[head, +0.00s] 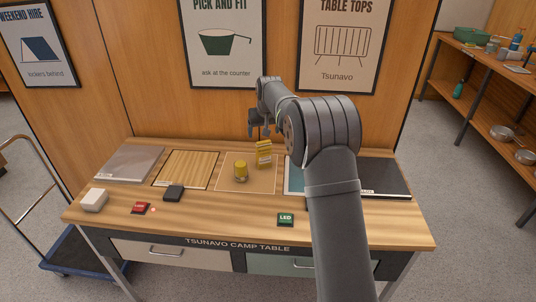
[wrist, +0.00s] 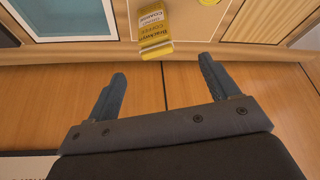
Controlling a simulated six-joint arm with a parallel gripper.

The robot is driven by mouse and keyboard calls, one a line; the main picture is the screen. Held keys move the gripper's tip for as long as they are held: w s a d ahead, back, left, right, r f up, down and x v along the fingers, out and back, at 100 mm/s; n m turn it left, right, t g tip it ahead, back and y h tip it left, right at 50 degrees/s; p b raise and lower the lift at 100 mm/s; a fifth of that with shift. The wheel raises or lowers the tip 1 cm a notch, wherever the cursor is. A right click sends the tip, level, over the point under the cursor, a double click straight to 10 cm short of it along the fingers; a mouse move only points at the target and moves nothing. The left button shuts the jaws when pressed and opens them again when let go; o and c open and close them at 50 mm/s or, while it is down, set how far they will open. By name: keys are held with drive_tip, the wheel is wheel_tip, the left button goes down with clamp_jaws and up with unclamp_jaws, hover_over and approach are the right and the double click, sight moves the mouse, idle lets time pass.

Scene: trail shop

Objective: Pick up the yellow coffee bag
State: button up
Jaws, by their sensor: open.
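The bag lies beyond the fingertips, roughly in line with the gap.
A black item (head: 173,193), red box (head: 140,208), white block (head: 94,200) and green LED box (head: 286,219) sit nearer the front. The wooden wall (head: 170,100) is close behind.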

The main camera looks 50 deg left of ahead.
sight(265, 147)
drive_tip(key=shift+n, duration=0.5)
drive_tip(key=x, duration=0.7)
drive_tip(key=w+x, duration=0.1)
drive_tip(key=x, duration=0.3)
drive_tip(key=shift+w+f, duration=0.1)
drive_tip(key=shift+f, duration=0.15)
drive_tip(key=shift+x, duration=2.1)
drive_tip(key=shift+r, duration=0.1)
drive_tip(key=c, duration=1.2)
